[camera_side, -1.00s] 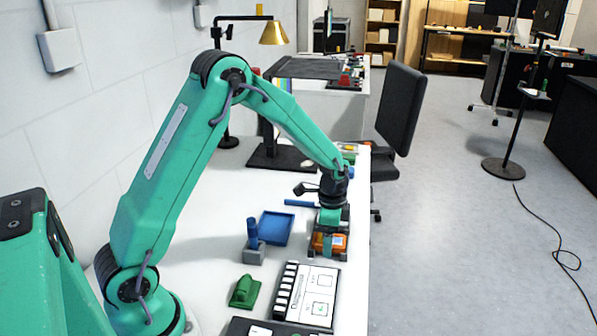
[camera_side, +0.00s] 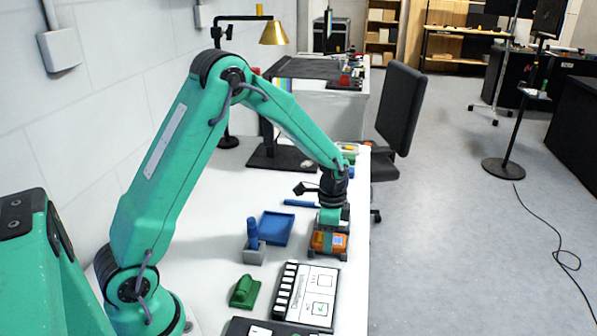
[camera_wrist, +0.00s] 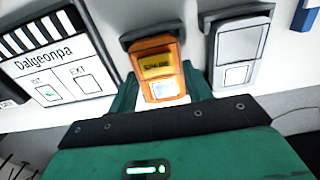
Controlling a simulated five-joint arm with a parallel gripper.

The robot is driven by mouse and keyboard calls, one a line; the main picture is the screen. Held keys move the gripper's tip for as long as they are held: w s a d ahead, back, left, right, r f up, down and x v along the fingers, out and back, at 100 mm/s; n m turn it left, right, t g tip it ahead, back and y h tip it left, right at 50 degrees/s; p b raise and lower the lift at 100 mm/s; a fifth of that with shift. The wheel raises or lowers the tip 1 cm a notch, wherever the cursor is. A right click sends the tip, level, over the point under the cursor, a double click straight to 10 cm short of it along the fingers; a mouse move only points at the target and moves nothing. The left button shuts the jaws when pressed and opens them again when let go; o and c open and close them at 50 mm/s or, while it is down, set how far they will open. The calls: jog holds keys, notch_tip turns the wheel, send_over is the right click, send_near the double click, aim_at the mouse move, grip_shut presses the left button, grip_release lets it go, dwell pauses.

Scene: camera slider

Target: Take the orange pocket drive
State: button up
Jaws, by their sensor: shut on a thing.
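The orange pocket drive (camera_side: 328,241) is at the right edge of the white table in the side view. In the wrist view the orange drive (camera_wrist: 155,62) shows a yellow label and a white lower panel, with its top end at a dark holder (camera_wrist: 150,36). My gripper (camera_side: 328,238) points down at the table, with its teal fingers at the drive. In the wrist view my gripper (camera_wrist: 162,92) has one finger on each side of the drive and is shut on it. The drive's lower end is partly hidden by my gripper. I cannot tell whether it is lifted.
A silver drive (camera_wrist: 238,45) stands close to the right in the wrist view. A clapperboard-like card (camera_side: 318,280), a green block with a handle (camera_side: 244,291), a blue tray (camera_side: 276,228), a blue-handled grey block (camera_side: 253,245) and a blue rod (camera_side: 301,203) lie nearby.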

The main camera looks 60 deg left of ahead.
jog(key=shift+r, duration=2.1)
jog(key=s+d+r, duration=0.5)
jog(key=d+r, duration=0.1)
jog(key=d, duration=0.4)
jog(key=shift+d+r, duration=0.25)
jog(key=shift+r, duration=0.1)
jog(key=shift+a, duration=0.1)
